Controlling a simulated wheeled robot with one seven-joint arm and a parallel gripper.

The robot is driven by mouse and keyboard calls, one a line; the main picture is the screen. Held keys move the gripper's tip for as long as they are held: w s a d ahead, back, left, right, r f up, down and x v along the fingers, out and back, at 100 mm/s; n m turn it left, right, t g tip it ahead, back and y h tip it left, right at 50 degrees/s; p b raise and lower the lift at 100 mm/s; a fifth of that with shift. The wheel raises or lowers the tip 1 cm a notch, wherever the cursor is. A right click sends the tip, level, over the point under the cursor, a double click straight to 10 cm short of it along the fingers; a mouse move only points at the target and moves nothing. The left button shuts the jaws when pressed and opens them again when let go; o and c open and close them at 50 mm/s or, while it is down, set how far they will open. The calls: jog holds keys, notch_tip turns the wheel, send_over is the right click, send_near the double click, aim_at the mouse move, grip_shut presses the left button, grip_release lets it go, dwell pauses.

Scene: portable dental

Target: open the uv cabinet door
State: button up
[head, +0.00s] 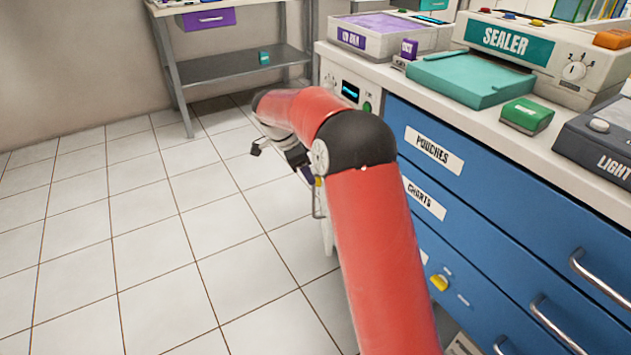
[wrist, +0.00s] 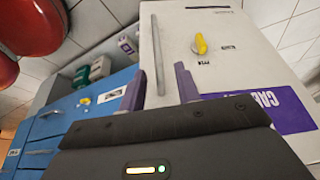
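The white cabinet door (wrist: 225,60) fills the right of the wrist view. It bears a purple label reading "CAB", partly cut off, and a yellow knob (wrist: 200,45). A long grey bar handle (wrist: 157,55) runs along its left side. The door looks shut. My gripper (wrist: 159,80) is open, its two purple fingers apart. The handle shows between the fingers in the picture; I cannot tell whether its lower end lies between the tips or beyond them. In the head view, my red arm hides most of the white cabinet front (head: 349,92) with a small display.
Blue drawers (head: 480,200) with metal handles stand right of my arm. The counter above holds a sealer (head: 540,55), a teal tray (head: 470,78) and a green box (head: 525,115). A metal table (head: 240,65) stands at the back. The tiled floor at left is clear.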

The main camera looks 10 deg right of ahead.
jog(key=x, duration=0.7)
jog(key=shift+s, duration=0.1)
jog(key=shift+c, duration=0.4)
grip_shut()
